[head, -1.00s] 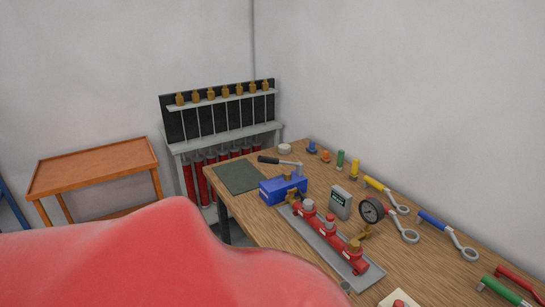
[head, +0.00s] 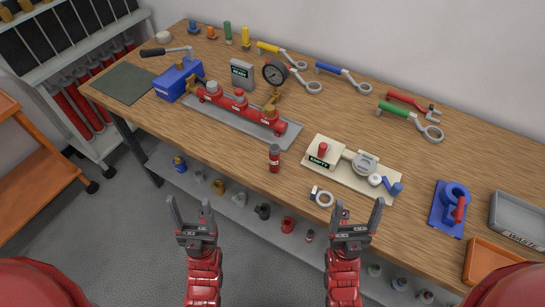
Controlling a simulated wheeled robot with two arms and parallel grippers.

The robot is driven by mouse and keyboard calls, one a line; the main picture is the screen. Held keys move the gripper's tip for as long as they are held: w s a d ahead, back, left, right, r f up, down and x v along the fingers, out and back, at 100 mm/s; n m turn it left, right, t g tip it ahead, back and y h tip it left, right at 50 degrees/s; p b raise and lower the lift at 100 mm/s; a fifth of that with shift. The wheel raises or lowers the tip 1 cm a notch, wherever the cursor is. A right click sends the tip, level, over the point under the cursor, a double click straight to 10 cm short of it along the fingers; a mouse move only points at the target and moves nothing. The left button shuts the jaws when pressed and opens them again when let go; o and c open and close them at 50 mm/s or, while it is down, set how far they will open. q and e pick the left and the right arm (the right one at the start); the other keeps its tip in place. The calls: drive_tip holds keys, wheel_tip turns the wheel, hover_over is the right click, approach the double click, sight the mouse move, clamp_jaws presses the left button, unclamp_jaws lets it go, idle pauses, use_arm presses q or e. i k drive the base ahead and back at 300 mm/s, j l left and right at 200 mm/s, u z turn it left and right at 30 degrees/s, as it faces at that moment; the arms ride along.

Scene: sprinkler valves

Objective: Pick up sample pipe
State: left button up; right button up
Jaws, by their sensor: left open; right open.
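A short red pipe piece (head: 274,158) with a dark top and a pale band stands upright on the wooden workbench (head: 215,140), near its front edge. It looks like the sample pipe, though I cannot be sure. My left gripper (head: 189,206) is open and empty, in front of the bench and left of the pipe piece. My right gripper (head: 358,208) is open and empty, to the right of the pipe piece. Both grippers point toward the bench and are apart from the pipe piece. More long red pipes (head: 77,106) stand in the rack at the left.
A red valve manifold (head: 240,107) sits on a grey plate behind the pipe piece. A white ring (head: 321,197) and a cream fixture board (head: 330,172) lie close to its right. A blue vise (head: 449,207) and a waste tray (head: 517,220) are further right. Small parts stand on the lower shelf (head: 222,200).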

sight(274, 148)
drive_tip(key=i+j, duration=0.1)
drive_tip(key=j, duration=0.4)
drive_tip(key=i+j+z, duration=0.1)
drive_tip(key=j, duration=0.4)
drive_tip(key=i+j, duration=0.1)
drive_tip(key=j, duration=0.4)
drive_tip(key=z, duration=1.45)
